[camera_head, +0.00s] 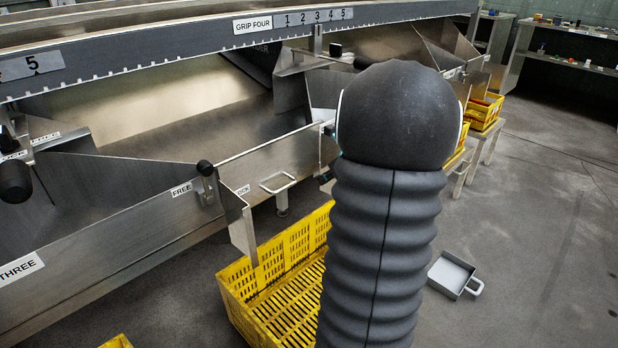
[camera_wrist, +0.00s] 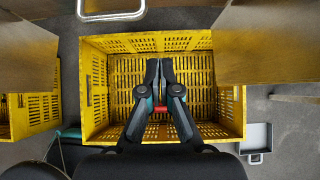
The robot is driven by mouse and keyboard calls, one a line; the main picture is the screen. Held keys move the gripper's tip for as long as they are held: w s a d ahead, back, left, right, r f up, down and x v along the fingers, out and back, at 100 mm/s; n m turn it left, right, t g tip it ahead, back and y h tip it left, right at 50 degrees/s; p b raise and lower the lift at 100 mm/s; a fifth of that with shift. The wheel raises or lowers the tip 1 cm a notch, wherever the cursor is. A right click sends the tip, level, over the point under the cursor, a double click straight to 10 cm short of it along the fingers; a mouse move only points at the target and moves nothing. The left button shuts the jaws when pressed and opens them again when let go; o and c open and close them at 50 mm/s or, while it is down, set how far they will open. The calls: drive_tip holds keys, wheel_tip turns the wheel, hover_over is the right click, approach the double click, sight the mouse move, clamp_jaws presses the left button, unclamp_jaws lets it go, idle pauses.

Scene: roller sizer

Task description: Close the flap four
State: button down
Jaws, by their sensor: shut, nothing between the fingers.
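In the head view, a metal front panel with a pale bar handle (camera_head: 277,183) lies below the GRIP FOUR sign (camera_head: 253,25). A black-knobbed latch (camera_head: 205,168) stands at its left end, beside a FREE label (camera_head: 181,189). A narrow metal plate (camera_head: 239,222) juts out and down over the yellow crate (camera_head: 240,285). No label naming flap four itself is readable. My gripper (camera_wrist: 160,62) shows in the wrist view, fingers together and empty, above the crate. The handle also shows there at the top (camera_wrist: 112,16).
Metal plates flank the view at left (camera_wrist: 27,52) and right (camera_wrist: 268,42) in the wrist view. A grey tray with a handle (camera_head: 452,274) lies on the floor. More yellow crates (camera_head: 484,112) stand behind my arm. The floor at right is largely clear.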

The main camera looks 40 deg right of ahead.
sight(281, 171)
drive_tip(key=w+r+x, duration=0.1)
drive_tip(key=w+x, duration=0.1)
drive_tip(key=x, duration=0.9)
drive_tip(key=shift+w, duration=0.25)
drive_tip(key=shift+a+r, duration=0.15)
drive_tip(key=shift+w+r, duration=0.15)
drive_tip(key=shift+w, duration=0.75)
